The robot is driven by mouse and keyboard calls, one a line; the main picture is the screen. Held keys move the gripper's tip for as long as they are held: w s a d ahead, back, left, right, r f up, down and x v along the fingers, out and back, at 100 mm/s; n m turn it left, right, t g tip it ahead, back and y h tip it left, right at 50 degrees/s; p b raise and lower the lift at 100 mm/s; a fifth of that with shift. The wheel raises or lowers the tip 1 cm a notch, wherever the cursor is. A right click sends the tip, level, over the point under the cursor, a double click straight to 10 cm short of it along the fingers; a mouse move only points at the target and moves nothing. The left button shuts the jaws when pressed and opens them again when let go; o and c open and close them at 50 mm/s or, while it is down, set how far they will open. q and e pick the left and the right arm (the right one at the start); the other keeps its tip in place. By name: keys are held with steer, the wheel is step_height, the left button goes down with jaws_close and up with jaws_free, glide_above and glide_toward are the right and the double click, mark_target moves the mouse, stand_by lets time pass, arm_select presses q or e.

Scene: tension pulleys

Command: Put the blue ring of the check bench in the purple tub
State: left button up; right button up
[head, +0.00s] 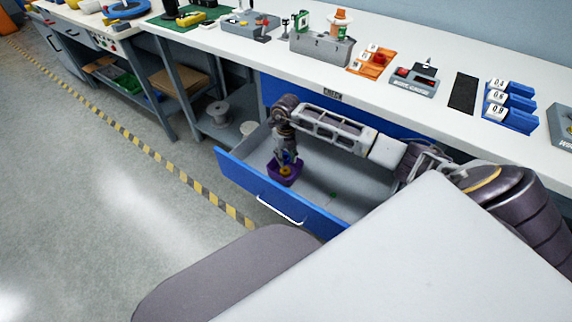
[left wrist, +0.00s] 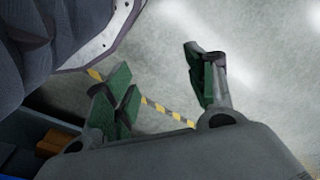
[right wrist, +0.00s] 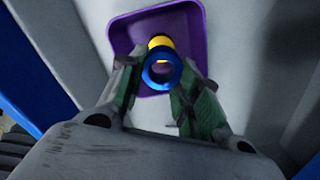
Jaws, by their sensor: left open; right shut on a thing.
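The purple tub (head: 274,180) sits inside the open blue drawer, near its left end. It also shows in the right wrist view (right wrist: 121,37), directly below my right gripper. My right gripper (right wrist: 160,78) is shut on the blue ring (right wrist: 162,82), which it holds between its fingertips over the tub. In the head view, my right gripper (head: 287,158) points down into the drawer. A yellow round piece (right wrist: 160,41) shows behind the blue ring, apparently in the tub. My left gripper (left wrist: 158,70) is open and empty over the floor.
The drawer's blue front (head: 240,175) and grey walls surround the tub. The white bench top (head: 400,115) above carries an orange stand (head: 371,62), blue numbered holders (head: 511,105) and a black mat (head: 463,93). The drawer floor right of the tub is mostly bare.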

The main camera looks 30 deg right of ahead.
step_height(320, 180, down, 4)
steer(key=shift+f+b, duration=0.25)
steer(key=shift+b, duration=0.2)
arm_select(q)
steer(key=shift+w+d+r+t, duration=0.15)
steer(key=shift+w+r, duration=0.15)
steer(key=shift+r, duration=0.15)
steer(key=shift+w+d+r+t, duration=0.15)
steer(key=shift+w+r, duration=0.1)
steer(key=shift+r, duration=0.2)
steer(key=shift+s+f, duration=0.1)
steer(key=shift+f, duration=0.1)
arm_select(e)
steer(key=shift+f, duration=0.2)
steer(key=shift+f, duration=0.3)
arm_select(q)
steer(key=shift+w+r+b, duration=0.25)
steer(key=shift+r+b, duration=0.05)
steer(key=shift+r, duration=0.15)
steer(key=shift+s, duration=0.1)
arm_select(e)
steer(key=shift+f, duration=0.1)
